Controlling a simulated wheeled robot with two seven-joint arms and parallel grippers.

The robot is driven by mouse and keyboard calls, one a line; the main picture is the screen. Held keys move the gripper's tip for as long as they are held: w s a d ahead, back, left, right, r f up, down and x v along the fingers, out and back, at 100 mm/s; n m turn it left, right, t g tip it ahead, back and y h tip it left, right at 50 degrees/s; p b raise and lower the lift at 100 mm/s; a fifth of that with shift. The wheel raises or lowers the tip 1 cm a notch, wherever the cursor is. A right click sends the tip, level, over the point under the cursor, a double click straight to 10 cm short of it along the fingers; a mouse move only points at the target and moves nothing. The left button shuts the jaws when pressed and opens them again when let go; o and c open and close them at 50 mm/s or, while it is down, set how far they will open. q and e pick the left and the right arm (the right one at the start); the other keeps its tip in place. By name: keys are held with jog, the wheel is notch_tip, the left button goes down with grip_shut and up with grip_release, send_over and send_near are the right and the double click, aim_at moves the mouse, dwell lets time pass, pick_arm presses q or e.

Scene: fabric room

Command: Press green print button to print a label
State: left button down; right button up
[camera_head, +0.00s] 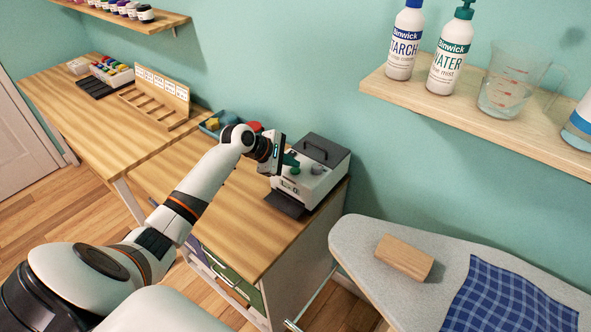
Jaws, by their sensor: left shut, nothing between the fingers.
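The label printer (325,165) is a white and dark grey box on the right end of the wooden table, against the wall. A small green button (295,170) shows on its top left part, and a round grey-green knob sits to the right of it. My left gripper (291,160) reaches in from the left. Its dark fingers are shut and empty, at the printer's left side, right by the green button. I cannot tell whether the fingertips touch the button. My right gripper is not in view.
A blue tray (209,129) with small coloured things lies behind my left arm. A wooden rack (160,98) stands farther left. An ironing board (354,240) with a wooden block (404,257) and blue checked cloth (510,300) is at the right, below a shelf with bottles.

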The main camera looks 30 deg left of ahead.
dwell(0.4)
pick_arm(q)
jog(key=shift+f+p, duration=0.25)
jog(key=shift+p, duration=0.05)
jog(key=shift+f, duration=0.2)
